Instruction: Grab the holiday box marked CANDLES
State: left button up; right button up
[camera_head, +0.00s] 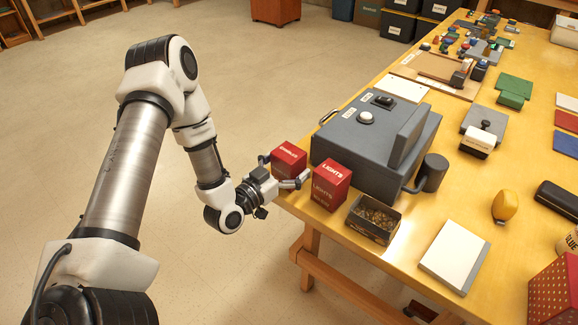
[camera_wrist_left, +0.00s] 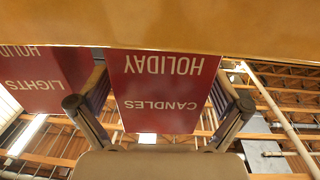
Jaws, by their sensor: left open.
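The red holiday box marked CANDLES (camera_head: 289,157) stands at the near left corner of the table. In the left wrist view the same CANDLES box (camera_wrist_left: 168,90) appears upside down, with HOLIDAY and CANDLES in white letters. My left gripper (camera_head: 283,171) is open, with one finger on each side of this box; gaps show in the wrist view, and I cannot tell if either finger touches it. A second red box marked LIGHTS (camera_head: 331,187) stands close to the right of the gripper. It also shows in the wrist view (camera_wrist_left: 40,80). My right gripper is not in view.
A large grey case (camera_head: 345,145) stands just behind the red boxes. An open dark box of small brown pieces (camera_head: 373,220) sits right of the LIGHTS box, near a white pad (camera_head: 455,253). The floor (camera_head: 230,80) left of the table is clear.

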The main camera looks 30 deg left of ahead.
pick_arm(q)
jog(key=c, duration=1.3)
jog(key=shift+c, duration=0.2)
